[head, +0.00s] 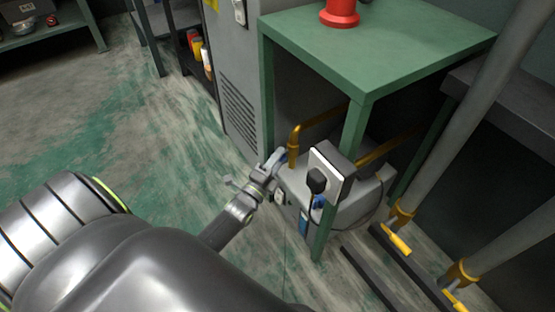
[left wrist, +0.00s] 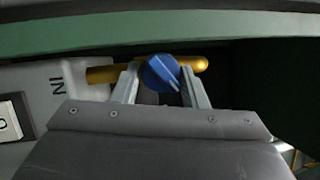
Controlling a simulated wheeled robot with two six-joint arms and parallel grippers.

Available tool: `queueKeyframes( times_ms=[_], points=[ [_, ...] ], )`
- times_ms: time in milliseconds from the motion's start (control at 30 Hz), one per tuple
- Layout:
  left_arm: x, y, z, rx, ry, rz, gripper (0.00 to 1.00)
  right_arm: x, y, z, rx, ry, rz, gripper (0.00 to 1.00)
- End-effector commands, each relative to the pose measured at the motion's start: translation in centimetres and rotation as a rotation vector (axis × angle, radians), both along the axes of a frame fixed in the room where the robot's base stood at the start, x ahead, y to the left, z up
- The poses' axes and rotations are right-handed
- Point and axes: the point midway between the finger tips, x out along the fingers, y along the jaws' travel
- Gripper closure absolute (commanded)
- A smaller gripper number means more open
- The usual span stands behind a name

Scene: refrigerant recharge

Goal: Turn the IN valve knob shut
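The blue IN valve knob (left wrist: 161,73) shows in the left wrist view, with its raised grip slanted. The fingers of my left gripper (left wrist: 161,88) lie on both sides of it and appear to touch it. An upside-down "IN" label (left wrist: 57,86) is on the pale machine casing to the left. In the head view my left gripper (head: 272,166) reaches the near left side of the grey machine (head: 352,210) under the green table; the knob is hard to make out there. My right gripper is out of view.
The green table (head: 385,50) stands over the machine, with a red object (head: 340,12) on top. A yellow pipe (head: 293,145) rises beside my left gripper. A grey box with a black plug (head: 317,180) is just right of it. Open floor lies left.

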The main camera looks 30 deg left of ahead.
Motion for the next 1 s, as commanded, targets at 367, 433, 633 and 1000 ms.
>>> queueKeyframes(
  times_ms=[367,433,633,1000],
  points=[
    [0.0,0.0,0.0,-0.009,0.007,0.001,0.84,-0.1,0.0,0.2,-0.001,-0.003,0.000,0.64],
    [0.0,0.0,0.1,-0.019,0.012,0.000,0.84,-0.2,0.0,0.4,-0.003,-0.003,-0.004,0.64],
    [0.0,0.0,0.3,-0.074,0.036,0.000,0.84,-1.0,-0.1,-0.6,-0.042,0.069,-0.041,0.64],
    [0.0,-0.1,0.7,-0.267,0.115,0.001,0.84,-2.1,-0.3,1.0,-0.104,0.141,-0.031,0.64]
  ],
)
